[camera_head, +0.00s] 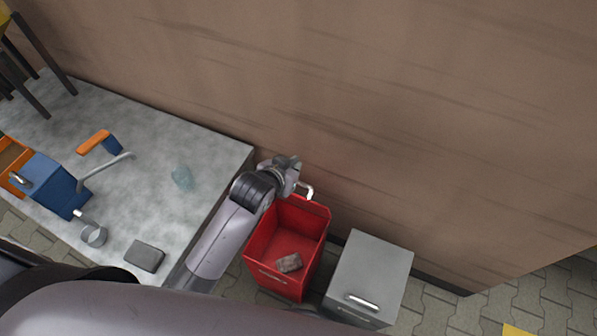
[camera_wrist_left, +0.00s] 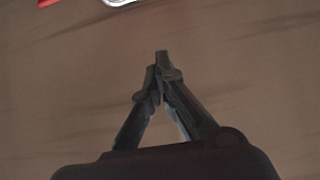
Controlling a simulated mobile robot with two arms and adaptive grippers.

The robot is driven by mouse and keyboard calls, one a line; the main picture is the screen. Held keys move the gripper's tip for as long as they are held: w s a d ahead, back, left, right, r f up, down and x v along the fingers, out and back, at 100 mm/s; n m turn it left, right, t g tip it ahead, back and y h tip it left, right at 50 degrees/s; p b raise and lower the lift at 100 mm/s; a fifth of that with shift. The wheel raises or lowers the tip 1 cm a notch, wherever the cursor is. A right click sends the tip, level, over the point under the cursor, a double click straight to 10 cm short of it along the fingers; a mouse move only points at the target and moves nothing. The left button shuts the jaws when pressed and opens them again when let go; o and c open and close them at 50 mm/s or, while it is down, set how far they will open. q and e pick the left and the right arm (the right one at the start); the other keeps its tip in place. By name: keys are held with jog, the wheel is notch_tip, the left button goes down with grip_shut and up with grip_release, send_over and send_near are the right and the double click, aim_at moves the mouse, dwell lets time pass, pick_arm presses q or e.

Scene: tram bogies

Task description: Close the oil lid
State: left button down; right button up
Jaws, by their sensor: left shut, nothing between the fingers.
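A red bin (camera_head: 318,236) stands open on the floor against the brown wall, with a crumpled brownish thing (camera_head: 288,262) inside. A pale handle (camera_head: 306,190) shows at its far rim, apparently on the swung-back lid, which is mostly hidden. In the left wrist view, a bright handle (camera_wrist_left: 122,2) and a bit of red edge (camera_wrist_left: 50,3) show at the top. My left gripper (camera_head: 294,164) is beside the handle, near the wall, and looks apart from it. Its fingertips meet in the left wrist view (camera_wrist_left: 161,62), shut and empty. My right gripper is not in view.
A grey bin (camera_head: 375,262) with its lid down and a silver handle stands right of the red bin. The wall (camera_head: 420,120) is close behind.

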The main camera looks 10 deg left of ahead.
pick_arm(q)
notch_tip(320, 180, down, 8)
jog(key=w, duration=0.3)
jog(key=shift+d+r, duration=0.2)
jog(key=shift+r, duration=0.05)
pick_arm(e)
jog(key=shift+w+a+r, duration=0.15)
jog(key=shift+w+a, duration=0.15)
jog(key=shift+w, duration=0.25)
